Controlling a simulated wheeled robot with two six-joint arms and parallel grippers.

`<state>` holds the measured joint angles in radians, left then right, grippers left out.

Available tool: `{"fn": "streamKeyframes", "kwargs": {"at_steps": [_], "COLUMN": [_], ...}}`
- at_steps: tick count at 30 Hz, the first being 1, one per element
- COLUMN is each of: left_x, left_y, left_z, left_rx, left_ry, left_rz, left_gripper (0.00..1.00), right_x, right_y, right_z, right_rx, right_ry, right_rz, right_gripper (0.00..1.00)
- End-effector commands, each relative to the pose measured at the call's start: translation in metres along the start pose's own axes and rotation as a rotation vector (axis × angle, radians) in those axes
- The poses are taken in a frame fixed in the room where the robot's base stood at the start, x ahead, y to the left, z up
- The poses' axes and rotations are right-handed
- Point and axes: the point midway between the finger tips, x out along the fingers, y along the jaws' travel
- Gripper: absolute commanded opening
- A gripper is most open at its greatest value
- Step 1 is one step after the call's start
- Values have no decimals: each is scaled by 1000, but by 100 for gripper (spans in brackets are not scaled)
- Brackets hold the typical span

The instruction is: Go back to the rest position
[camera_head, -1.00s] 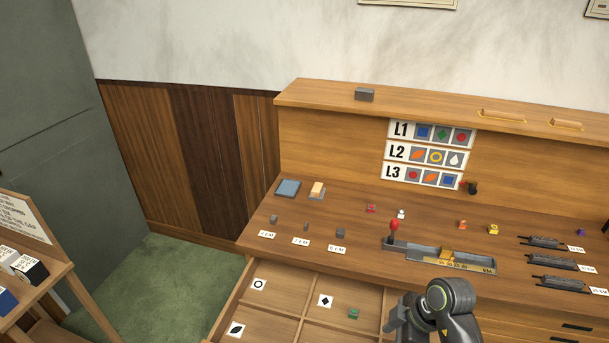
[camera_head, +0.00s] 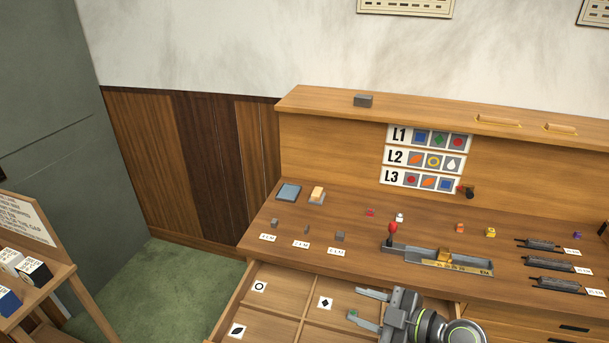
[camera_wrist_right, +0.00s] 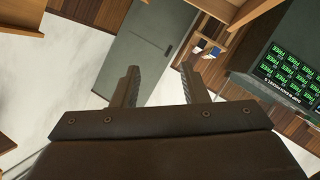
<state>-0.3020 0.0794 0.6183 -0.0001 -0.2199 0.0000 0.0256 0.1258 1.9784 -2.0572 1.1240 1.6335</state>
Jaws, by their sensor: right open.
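My right gripper (camera_head: 368,308) is open and empty at the bottom of the head view, above the open drawer (camera_head: 262,303). Its two fingers point left. A small green piece (camera_head: 352,314) in the drawer shows between the fingers, apart from them as far as I can tell. In the right wrist view the open fingers (camera_wrist_right: 160,88) have nothing between them, and the far room shows beyond. My left gripper is not in view.
The wooden desk (camera_head: 300,262) carries small blocks, coloured pieces and a grey tool with a red-knobbed lever (camera_head: 392,232). An L1–L3 symbol chart (camera_head: 423,158) is on the back panel. A side table (camera_head: 50,300) with boxes stands at left. Green floor between them is clear.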

Motion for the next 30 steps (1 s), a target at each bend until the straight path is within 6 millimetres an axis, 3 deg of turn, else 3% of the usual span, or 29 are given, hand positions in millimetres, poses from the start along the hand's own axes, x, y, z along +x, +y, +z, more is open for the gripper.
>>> {"fn": "streamKeyframes", "kwargs": {"at_steps": [3,8,13,17,23,26,30], "left_x": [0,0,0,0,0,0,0], "left_y": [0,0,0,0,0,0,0], "left_z": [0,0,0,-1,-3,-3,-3], "left_rx": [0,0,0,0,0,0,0], "left_ry": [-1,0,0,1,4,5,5], "left_rz": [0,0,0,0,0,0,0], "left_gripper": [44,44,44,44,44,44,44], "right_x": [-18,-58,-114,-157,-213,-232,-249], "right_y": [26,63,93,103,88,67,20], "right_z": [-28,-50,-46,-25,27,56,91], "right_rx": [-33,-28,48,154,383,519,714], "right_ry": [134,234,224,137,-115,-280,-537], "right_rz": [225,546,877,1094,1317,1358,1322], "right_gripper": [40,40,40,40,40,40,40]}}
